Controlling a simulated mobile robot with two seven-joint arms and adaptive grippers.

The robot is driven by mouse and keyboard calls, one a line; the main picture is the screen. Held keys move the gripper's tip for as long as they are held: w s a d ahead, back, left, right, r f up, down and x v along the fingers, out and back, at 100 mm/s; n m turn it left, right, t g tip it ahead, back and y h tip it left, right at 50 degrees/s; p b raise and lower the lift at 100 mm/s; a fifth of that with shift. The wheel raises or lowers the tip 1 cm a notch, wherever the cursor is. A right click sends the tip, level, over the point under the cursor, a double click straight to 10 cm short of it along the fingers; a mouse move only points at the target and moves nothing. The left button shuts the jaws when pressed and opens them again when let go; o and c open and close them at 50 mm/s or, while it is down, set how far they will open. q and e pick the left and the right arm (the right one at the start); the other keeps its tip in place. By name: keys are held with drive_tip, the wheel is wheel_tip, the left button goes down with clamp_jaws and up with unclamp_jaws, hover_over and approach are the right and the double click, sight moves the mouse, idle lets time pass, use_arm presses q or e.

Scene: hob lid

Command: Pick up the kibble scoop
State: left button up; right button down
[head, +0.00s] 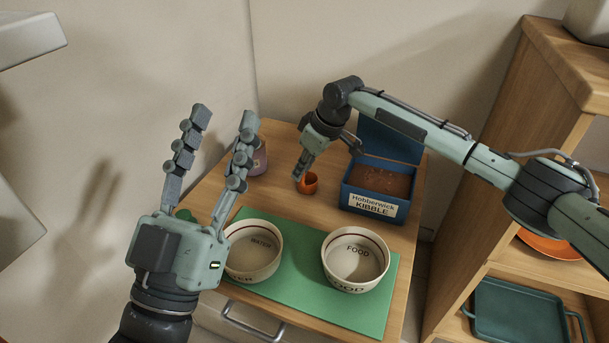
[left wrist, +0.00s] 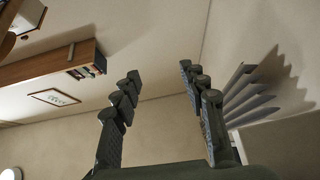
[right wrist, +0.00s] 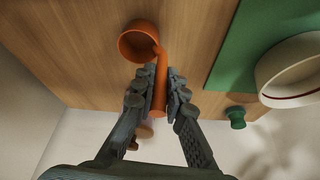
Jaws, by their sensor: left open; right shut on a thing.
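The orange kibble scoop (head: 308,184) is near the back middle of the wooden table, left of the blue kibble box. In the right wrist view its round cup (right wrist: 138,42) lies beyond my fingertips and its handle (right wrist: 160,85) runs back between them. My right gripper (head: 302,168) is shut on the scoop's handle; it also shows in the right wrist view (right wrist: 160,95). Whether the scoop touches the table I cannot tell. My left gripper (head: 222,115) is open and empty, fingers pointing up, in front of the table's left side.
A blue box labelled Hobberwick Kibble (head: 374,207) stands open, full of brown kibble. A water bowl (head: 262,233) and a food bowl (head: 340,272) stand on a green mat (head: 305,300). A purple cup (head: 260,160) is at the back left. Wooden shelves (head: 540,90) stand right.

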drive_tip(key=shift+r, duration=0.6)
use_arm(q)
drive_tip(key=w+f+g+y+p, duration=0.2)
drive_tip(key=f+g, duration=0.3)
drive_tip(key=f, duration=0.4)
drive_tip(key=shift+w+a+f+g+p, duration=0.15)
drive_tip(key=shift+w+a+g+p, duration=0.15)
drive_tip(key=shift+w+g+p, duration=0.2)
use_arm(e)
drive_tip(key=s+a+r, duration=0.7)
drive_tip(key=a+r, duration=0.2)
drive_tip(key=shift+a+r, duration=0.2)
drive_tip(key=shift+r, duration=0.2)
drive_tip(key=shift+d, duration=0.1)
